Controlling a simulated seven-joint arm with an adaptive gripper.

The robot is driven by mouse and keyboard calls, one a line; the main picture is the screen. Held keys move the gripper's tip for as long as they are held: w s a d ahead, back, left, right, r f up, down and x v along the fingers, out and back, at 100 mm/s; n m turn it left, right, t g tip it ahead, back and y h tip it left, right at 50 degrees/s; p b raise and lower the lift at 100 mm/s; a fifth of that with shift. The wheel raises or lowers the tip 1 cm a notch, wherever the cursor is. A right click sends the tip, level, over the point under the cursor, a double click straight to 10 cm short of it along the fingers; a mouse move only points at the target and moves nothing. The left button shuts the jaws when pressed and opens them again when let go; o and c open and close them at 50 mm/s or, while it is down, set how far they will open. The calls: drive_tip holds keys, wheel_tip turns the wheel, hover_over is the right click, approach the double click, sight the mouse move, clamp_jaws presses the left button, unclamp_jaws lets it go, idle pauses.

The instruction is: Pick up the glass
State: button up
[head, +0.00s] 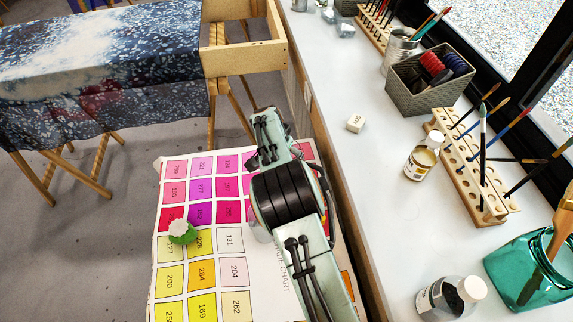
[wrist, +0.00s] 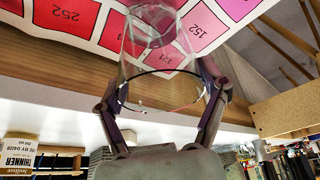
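The clear, empty glass (wrist: 150,62) shows in the wrist view between the two fingers of my gripper (wrist: 165,72). One finger lies along each side near its dark-looking rim, and its narrower base points to the top of the picture, over the colour chart. The fingers look very close to the glass walls, but I cannot tell whether they press on them. In the head view my arm covers most of the gripper and glass, so the grip and the glass's contact with the surface are hidden there.
The colour chart (head: 233,245) lies under my arm, with a green-and-white lump (head: 182,233) on it. The white counter (head: 375,190) to the right holds a small white block (head: 355,123), jars (head: 420,162), a brush rack (head: 470,170), a basket (head: 425,85) and a teal glass jar (head: 515,265).

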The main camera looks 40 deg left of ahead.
drive_tip(key=shift+c, duration=1.3)
drive_tip(key=s+d+r, duration=0.9)
drive_tip(key=d+r, duration=0.1)
drive_tip(key=r, duration=0.3)
drive_tip(key=shift+s, duration=0.35)
drive_tip(key=shift+d, duration=0.1)
idle(0.8)
